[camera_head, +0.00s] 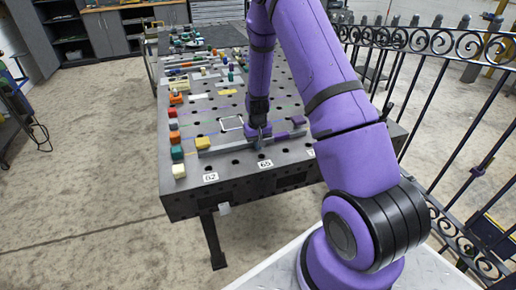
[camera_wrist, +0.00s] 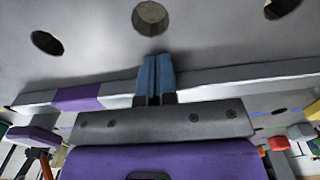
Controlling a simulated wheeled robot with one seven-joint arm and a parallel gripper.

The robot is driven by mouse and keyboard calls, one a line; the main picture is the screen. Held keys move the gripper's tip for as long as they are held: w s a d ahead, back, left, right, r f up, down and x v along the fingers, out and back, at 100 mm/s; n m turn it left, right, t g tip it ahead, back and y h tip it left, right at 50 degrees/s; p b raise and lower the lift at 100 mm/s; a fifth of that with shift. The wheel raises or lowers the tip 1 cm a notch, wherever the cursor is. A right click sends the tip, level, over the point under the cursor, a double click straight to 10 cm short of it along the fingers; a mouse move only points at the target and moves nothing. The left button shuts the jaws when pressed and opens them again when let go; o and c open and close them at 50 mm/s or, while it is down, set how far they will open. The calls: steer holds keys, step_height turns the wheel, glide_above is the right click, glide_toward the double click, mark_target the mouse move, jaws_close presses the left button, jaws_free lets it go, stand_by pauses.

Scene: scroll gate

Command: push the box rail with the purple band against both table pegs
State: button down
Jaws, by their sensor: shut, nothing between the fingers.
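A long grey box rail (camera_head: 228,147) lies across the near part of the perforated table, with a purple band (camera_head: 281,135) right of its middle. The wrist view shows the rail (camera_wrist: 225,73) running across the picture, its purple band (camera_wrist: 78,97) to the left. My gripper (camera_head: 259,145) is at the rail's middle, pointing down. In the wrist view the blue-grey fingers of my gripper (camera_wrist: 155,62) are together and empty, overlapping the rail to one side of the band. I cannot tell whether they touch it. I cannot make out the table pegs for certain.
A yellow block (camera_head: 203,143) stands by the rail's left end, and a purple block (camera_head: 298,120) lies beyond the band. Coloured blocks line the left table edge (camera_head: 165,200). A white square outline (camera_head: 231,123) lies behind the rail. An iron fence (camera_head: 440,95) stands at right.

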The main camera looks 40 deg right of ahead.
steer(key=shift+s+a, duration=0.2)
steer(key=shift+s, duration=0.4)
steer(key=shift+s+a, duration=0.15)
steer(key=shift+s, duration=0.45)
steer(key=shift+r, duration=0.1)
step_height(320, 180, up, 8)
stand_by(0.6)
stand_by(0.3)
